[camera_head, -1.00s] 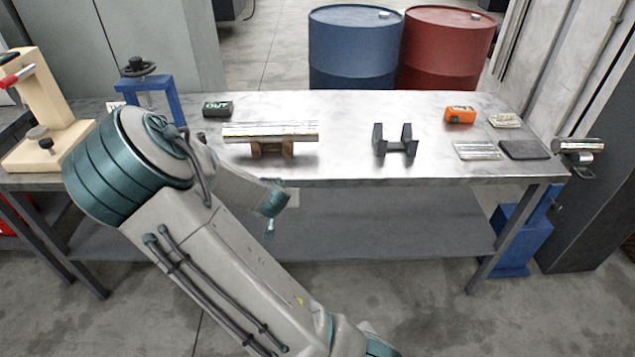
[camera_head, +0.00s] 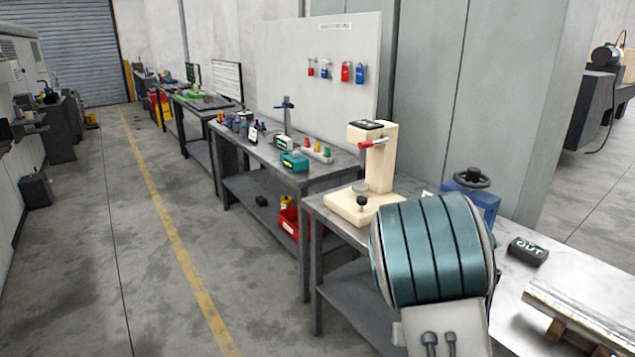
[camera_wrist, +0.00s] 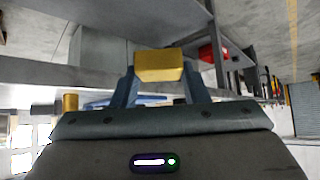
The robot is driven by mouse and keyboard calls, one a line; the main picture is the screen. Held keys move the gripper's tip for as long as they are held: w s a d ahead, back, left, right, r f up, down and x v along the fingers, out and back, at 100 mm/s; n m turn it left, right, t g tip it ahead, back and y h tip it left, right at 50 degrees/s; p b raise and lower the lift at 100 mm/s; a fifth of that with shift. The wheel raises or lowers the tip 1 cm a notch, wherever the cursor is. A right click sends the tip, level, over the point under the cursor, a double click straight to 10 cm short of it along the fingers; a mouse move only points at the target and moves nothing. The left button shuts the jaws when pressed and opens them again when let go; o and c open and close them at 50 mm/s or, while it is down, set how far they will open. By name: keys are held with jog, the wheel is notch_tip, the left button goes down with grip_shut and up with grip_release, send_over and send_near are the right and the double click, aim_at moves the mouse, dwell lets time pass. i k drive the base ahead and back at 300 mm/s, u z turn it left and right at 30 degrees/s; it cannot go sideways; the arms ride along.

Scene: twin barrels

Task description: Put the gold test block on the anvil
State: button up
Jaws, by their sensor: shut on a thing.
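The gold test block (camera_wrist: 160,66) is between the two fingers of my gripper (camera_wrist: 159,76) in the wrist view. My gripper is shut on it and holds it clear of any surface that I can see. In the head view, a cream bench tester (camera_head: 378,165) with a red lever stands on the near bench. A small grey round anvil (camera_head: 361,187) sits low at the front of its column, and its top looks bare. My gripper and the block are not seen in the head view.
My arm's teal joint is close in front of the bench, right of the tester. A blue press (camera_head: 484,198), a black OUT block (camera_head: 528,251) and a metal bar on supports (camera_head: 580,312) stand behind and right of it. Open floor (camera_head: 110,250) lies left.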

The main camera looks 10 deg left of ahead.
aim_at(360, 185)
jog(key=u, duration=0.6)
jog(key=i, duration=1.35)
jog(key=u, duration=0.25)
